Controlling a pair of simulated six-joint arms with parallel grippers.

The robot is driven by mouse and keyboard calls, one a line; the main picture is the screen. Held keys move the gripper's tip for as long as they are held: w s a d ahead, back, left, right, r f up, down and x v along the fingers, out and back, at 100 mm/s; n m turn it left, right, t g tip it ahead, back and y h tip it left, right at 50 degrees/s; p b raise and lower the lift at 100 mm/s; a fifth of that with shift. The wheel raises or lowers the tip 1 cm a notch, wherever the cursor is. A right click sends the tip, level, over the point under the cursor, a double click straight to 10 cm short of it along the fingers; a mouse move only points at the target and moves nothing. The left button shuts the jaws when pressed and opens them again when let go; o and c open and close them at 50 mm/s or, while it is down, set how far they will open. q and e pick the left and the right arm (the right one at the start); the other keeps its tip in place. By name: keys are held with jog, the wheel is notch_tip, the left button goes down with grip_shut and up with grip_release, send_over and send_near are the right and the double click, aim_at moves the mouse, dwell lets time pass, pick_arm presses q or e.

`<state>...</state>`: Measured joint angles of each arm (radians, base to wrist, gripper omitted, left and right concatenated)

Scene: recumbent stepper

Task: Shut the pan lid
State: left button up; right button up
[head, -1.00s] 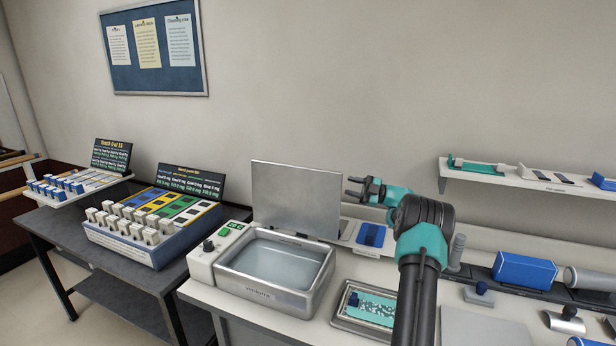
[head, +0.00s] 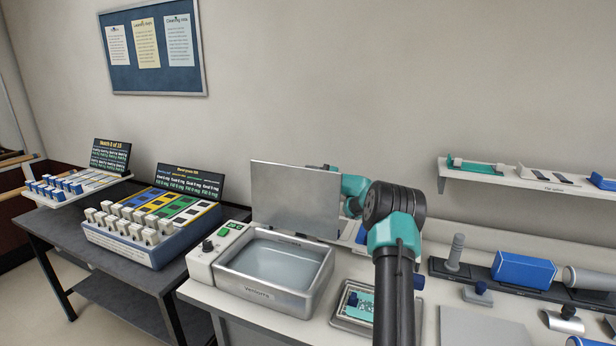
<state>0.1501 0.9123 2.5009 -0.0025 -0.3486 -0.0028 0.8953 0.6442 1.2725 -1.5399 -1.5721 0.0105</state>
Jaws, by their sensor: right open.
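The pan lid (head: 293,198) is a flat grey metal panel standing upright, open, at the back edge of the pan. The pan (head: 272,292) is a metal basin with clear liquid in it, on the white counter. My right gripper (head: 322,168) is behind the lid at its upper right corner. Only a bit of it shows above the lid's top edge, and its fingers are mostly hidden by the lid. It is open; I cannot tell whether it touches the lid. My left gripper is not in view.
A control box (head: 217,250) with a green display stands left of the pan. A small tray (head: 346,322) with a teal sheet is partly hidden by my right arm. A blue block (head: 524,270) and rollers lie at the right. A wall shelf (head: 520,181) hangs above them.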

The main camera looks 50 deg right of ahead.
jog(key=shift+w+a, duration=0.15)
jog(key=shift+w, duration=0.05)
jog(key=shift+r, duration=0.1)
jog(key=c, duration=0.7)
grip_shut()
jog(key=shift+r, duration=0.15)
